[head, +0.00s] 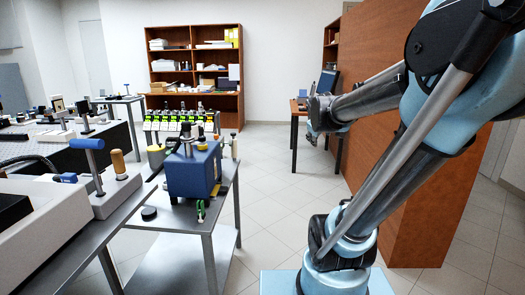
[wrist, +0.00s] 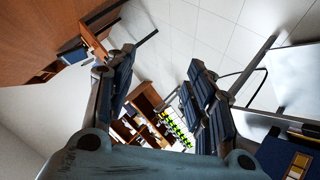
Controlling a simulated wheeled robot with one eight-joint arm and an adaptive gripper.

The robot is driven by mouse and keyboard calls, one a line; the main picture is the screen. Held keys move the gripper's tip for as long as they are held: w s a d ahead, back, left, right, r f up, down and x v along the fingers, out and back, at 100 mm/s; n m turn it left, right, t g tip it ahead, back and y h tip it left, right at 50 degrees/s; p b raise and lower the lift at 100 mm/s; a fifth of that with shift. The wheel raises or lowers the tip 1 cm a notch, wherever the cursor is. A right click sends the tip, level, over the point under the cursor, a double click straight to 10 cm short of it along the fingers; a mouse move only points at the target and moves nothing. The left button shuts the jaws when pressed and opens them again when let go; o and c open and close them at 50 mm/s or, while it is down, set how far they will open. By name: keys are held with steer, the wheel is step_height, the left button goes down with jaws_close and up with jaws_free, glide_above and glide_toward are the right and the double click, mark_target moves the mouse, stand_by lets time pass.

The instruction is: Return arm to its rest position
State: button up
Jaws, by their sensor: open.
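My arm rises on the right side of the head view and bends over toward the middle. Its end, my gripper (head: 320,110), is in the air in front of the wooden partition and the far desk. In the wrist view my gripper (wrist: 162,82) is open, with its two dark padded fingers wide apart. Nothing is between the fingers; only the distant room shows there. The wrist view is tilted, with the floor at the upper right.
A metal cart (head: 190,222) with a blue box-shaped device (head: 194,172) stands left of my arm. A wooden partition (head: 432,208) stands close on the right. A bookshelf (head: 193,62) and a small desk (head: 298,108) are farther back. The tiled floor (head: 272,185) between is clear.

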steer(key=s+a+f+m+g+y, duration=0.1)
steer(key=s+f+m+g, duration=0.1)
steer(key=s+f, duration=0.4)
steer(key=s+a+f+m+g, duration=0.1)
steer(key=s+f, duration=0.5)
steer(key=s, duration=0.6)
steer(key=s+a+f+m+g+y, duration=0.1)
steer(key=s+f+m+g, duration=0.2)
steer(key=s, duration=0.6)
step_height(320, 180, down, 3)
steer(key=shift+s+a+f+g+y, duration=0.2)
steer(key=shift+g+y, duration=0.1)
steer(key=shift+g, duration=0.7)
